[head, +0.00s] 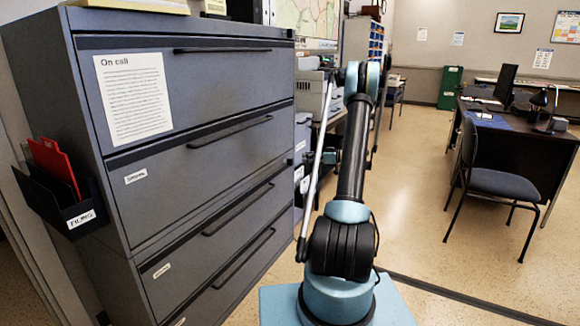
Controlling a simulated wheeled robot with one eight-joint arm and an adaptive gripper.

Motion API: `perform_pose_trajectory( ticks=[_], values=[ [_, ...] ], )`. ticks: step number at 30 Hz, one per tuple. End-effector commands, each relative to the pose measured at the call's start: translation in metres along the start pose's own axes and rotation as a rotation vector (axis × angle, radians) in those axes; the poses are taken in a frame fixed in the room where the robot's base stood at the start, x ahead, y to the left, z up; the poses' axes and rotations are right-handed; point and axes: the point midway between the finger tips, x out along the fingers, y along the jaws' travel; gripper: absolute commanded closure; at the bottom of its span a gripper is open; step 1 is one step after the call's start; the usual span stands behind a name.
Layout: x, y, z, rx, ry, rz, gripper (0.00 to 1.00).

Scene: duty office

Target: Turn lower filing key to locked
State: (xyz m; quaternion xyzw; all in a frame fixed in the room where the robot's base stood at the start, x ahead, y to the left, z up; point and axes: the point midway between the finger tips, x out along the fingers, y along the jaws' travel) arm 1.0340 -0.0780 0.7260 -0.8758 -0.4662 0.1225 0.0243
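A grey filing cabinet (200,156) with several wide drawers fills the left side of the head view. The upper drawers and the lower drawers each have long dark handles; a lower drawer handle (240,208) shows. All visible drawers look shut. I cannot make out the lower filing key or its lock. My arm stands upright right of the cabinet. A small dark and teal part, which looks like my gripper (318,158), shows left of the arm, beyond the cabinet's right edge and apart from its front. Its fingers are too small and partly hidden to read.
An "On call" sheet (133,97) is on the top drawer. A file holder (66,205) with red folders hangs on the cabinet's side. A printer (318,95) stands behind. A chair (492,180) and desk (530,150) are at right. Floor between is clear.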

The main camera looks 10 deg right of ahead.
Motion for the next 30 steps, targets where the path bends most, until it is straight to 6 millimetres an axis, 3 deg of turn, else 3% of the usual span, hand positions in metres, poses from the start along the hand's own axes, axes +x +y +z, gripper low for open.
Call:
perform_pose_trajectory(
  ticks=[1, 6, 13, 20, 30],
  values=[
    [-0.002, 0.013, 0.012, -0.019, 0.028, 0.005, 0.71],
    [-0.009, 0.04, 0.042, -0.087, 0.114, 0.017, 0.71],
    [-0.016, 0.058, 0.068, -0.143, 0.183, 0.032, 0.71],
    [-0.009, 0.061, 0.071, -0.156, 0.198, 0.034, 0.71],
    [0.044, 0.062, 0.061, -0.155, 0.196, 0.032, 0.71]
  ],
)
